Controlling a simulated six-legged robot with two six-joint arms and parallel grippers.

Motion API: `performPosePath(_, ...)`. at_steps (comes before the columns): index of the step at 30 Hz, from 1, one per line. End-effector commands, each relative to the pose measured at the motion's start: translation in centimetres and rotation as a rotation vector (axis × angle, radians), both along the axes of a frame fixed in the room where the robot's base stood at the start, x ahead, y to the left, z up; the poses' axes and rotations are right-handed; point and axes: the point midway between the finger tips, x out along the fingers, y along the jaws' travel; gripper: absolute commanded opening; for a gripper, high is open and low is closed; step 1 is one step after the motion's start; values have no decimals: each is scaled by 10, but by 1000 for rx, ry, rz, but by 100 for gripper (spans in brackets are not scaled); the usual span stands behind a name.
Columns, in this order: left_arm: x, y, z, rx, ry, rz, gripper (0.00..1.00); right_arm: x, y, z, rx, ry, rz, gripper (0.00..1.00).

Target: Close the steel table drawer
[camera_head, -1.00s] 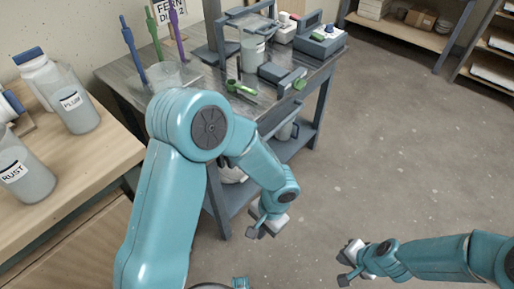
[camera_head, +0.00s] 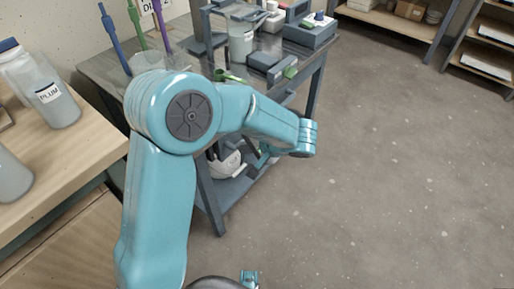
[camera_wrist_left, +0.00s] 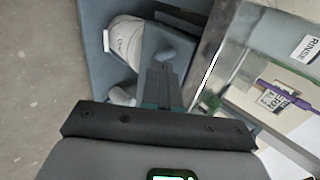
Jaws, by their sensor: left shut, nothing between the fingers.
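The steel table (camera_head: 100,70) stands at the upper middle of the head view, with a dark grey top and legs. Its drawer is mostly hidden behind my left arm, and I cannot tell how far it stands out. In the left wrist view, a dark strip (camera_wrist_left: 207,48) below the bright table edge may be the drawer front. My left gripper (camera_head: 263,156) is turned back toward the table's front, below the top, partly covered by my wrist. In the left wrist view its fingers (camera_wrist_left: 161,78) are shut and empty, close to the table front; contact is unclear. My right gripper is out of view.
A white rounded object (camera_head: 226,164) sits on the table's lower shelf. Tools, a labelled jug (camera_head: 241,42) and grey boxes (camera_head: 310,33) stand on the top. A wooden bench (camera_head: 75,135) with containers is at left. The floor (camera_head: 400,170) at right is clear.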

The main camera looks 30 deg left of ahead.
Motion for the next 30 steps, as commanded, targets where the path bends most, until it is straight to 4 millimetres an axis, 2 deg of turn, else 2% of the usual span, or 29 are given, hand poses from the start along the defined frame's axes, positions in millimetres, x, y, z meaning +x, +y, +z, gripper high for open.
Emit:
performPosePath(2,0,13,-15,-1,2,2,0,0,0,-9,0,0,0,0)
performPosePath(4,2,25,-10,-1,2,4,0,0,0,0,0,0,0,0)
performPosePath(9,4,45,-11,-1,2,-1,0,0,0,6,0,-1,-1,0)
performPosePath(24,6,53,-13,-2,1,-4,0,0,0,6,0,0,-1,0)
performPosePath(30,7,75,-16,-1,-1,-1,0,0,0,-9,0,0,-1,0)
